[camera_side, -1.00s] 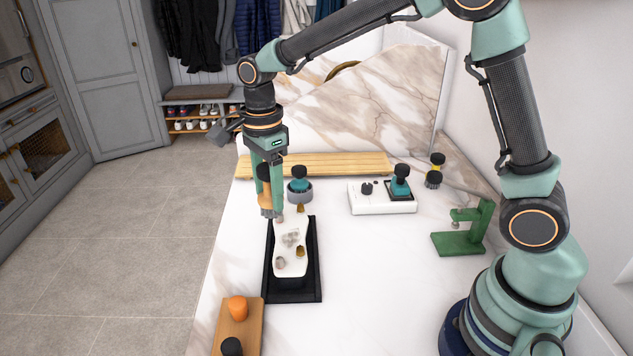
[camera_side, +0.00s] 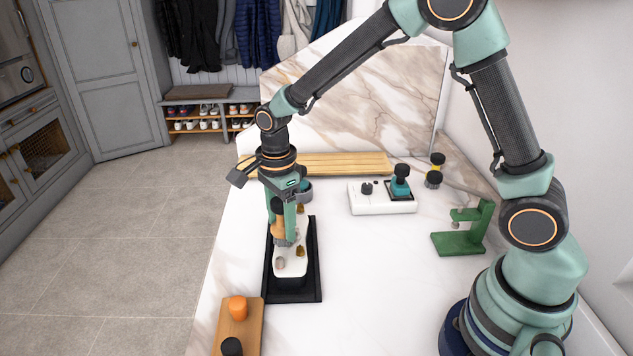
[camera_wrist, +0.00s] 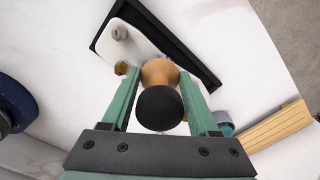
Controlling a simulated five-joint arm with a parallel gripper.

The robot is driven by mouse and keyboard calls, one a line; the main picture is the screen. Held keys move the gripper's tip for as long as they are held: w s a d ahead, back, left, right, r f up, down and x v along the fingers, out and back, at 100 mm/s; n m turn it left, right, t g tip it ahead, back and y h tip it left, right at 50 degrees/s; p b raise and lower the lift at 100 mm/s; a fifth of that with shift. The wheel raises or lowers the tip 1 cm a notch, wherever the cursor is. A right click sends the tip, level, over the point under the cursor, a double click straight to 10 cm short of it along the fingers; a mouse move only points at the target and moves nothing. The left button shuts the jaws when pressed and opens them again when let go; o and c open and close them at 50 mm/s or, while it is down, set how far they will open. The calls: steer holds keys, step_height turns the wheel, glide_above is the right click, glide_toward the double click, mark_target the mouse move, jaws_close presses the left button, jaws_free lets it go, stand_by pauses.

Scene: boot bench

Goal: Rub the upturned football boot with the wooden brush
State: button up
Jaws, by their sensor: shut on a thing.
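The upturned boot (camera_side: 291,268) lies sole up, white with several studs, in a black tray (camera_side: 316,285) on the bench. It also shows in the wrist view (camera_wrist: 130,42), partly hidden by the brush. My gripper (camera_side: 283,228) is shut on the wooden brush (camera_side: 279,222), which has a tan handle and a black knob. The brush stands roughly upright, its head at the middle of the sole. Whether its bristles touch the sole I cannot tell. In the wrist view the brush (camera_wrist: 159,73) sits between my two green fingers.
A wooden board (camera_side: 240,325) with an orange-topped and a black-topped thing lies at the front left. A teal-and-grey pot (camera_side: 304,192) stands behind the tray. A white unit (camera_side: 383,206) and a green stand (camera_side: 460,243) are to the right. Bench right of the tray is clear.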

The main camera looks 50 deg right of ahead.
steer(key=shift+s+d, duration=1.5)
steer(key=shift+w+a, duration=2.2)
steer(key=shift+w+d, duration=0.45)
steer(key=shift+d, duration=0.15)
steer(key=shift+s+d, duration=2.15)
steer(key=shift+s, duration=0.1)
steer(key=shift+w+a, duration=1.6)
steer(key=shift+a, duration=0.05)
steer(key=shift+w+a, duration=0.5)
steer(key=shift+w, duration=0.05)
steer(key=shift+w+a+r, duration=0.15)
steer(key=shift+r, duration=3.85)
